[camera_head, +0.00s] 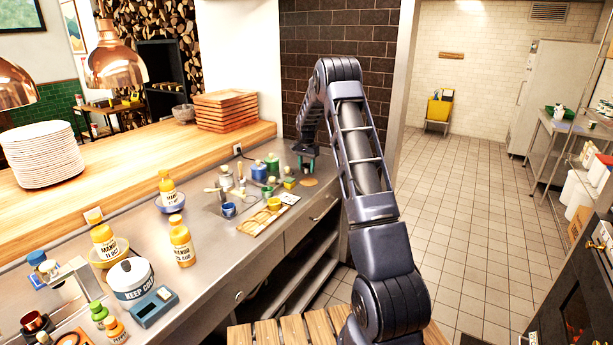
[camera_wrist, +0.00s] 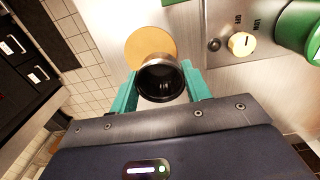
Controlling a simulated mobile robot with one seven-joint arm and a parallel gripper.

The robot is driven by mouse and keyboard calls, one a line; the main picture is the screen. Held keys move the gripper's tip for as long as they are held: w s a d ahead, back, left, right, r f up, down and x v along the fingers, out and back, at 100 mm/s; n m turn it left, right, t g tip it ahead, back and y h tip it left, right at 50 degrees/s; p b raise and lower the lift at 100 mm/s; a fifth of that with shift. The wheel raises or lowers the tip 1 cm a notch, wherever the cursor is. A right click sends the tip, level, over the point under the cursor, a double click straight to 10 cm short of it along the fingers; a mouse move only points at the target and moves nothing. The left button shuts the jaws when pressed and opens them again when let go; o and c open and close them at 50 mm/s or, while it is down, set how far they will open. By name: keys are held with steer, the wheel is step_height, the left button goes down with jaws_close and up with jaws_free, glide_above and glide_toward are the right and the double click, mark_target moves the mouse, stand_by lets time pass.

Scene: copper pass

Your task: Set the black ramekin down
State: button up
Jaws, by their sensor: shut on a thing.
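The black ramekin (camera_wrist: 161,80) sits between the two teal fingers of my gripper (camera_wrist: 162,88) in the wrist view, with its dark open mouth toward the camera. The gripper is shut on it. A round tan mat (camera_wrist: 150,42) lies on the steel counter just beyond the ramekin, partly covered by it in this view. In the head view my gripper (camera_head: 306,152) is at the counter's far right end, above the round mat (camera_head: 308,182). The ramekin cannot be made out clearly there. Whether it touches the surface, I cannot tell.
Mango bottles (camera_head: 181,241) and a white pot (camera_head: 131,279) stand nearer. The counter's right edge is close to the mat, with tiled floor beyond.

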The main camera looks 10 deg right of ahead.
mark_target(307, 180)
steer(key=shift+f, duration=2.2)
steer(key=shift+f, duration=0.2)
steer(key=o, duration=1)
steer(key=shift+r, duration=0.1)
